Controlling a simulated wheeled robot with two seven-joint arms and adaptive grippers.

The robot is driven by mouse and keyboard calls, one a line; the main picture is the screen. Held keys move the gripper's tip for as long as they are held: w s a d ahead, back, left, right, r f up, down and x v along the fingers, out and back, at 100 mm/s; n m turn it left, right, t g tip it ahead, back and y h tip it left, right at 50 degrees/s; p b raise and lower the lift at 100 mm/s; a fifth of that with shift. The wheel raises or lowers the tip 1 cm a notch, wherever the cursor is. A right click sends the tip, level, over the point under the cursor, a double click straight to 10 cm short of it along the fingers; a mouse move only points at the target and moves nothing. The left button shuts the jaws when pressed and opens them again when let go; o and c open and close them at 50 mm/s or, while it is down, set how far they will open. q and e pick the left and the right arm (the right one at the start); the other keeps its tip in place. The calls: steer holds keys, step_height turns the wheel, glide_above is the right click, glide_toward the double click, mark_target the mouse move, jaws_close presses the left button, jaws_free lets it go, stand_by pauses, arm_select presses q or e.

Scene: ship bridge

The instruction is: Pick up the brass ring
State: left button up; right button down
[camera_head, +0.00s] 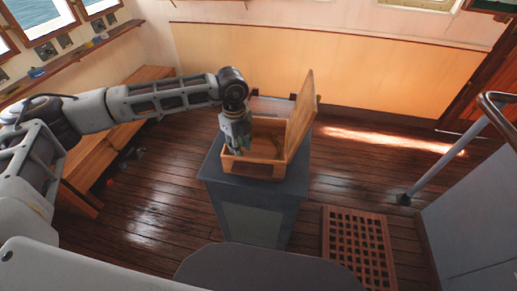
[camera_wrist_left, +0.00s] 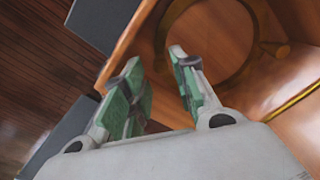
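An open wooden box (camera_head: 255,169) stands on a grey pedestal, its lid (camera_head: 302,110) raised on the right side. My left gripper (camera_head: 237,150) reaches down into the box from above, near its front left. In the left wrist view my left gripper (camera_wrist_left: 156,60) has its two green-padded fingers apart with nothing between them. In the head view the ring is hard to make out inside the box. My right gripper is out of view.
The grey pedestal (camera_head: 258,199) stands on a dark plank floor. A wooden bench (camera_head: 115,140) is at the left. A wooden grate (camera_head: 357,243) lies on the floor at the right, near a grey panel with a handrail (camera_head: 440,160). The box walls close in around the gripper.

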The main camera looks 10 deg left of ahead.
arm_select(q)
steer(key=shift+w+f+p, duration=0.15)
steer(key=shift+f+p, duration=0.45)
steer(key=shift+f, duration=1.5)
jaws_close()
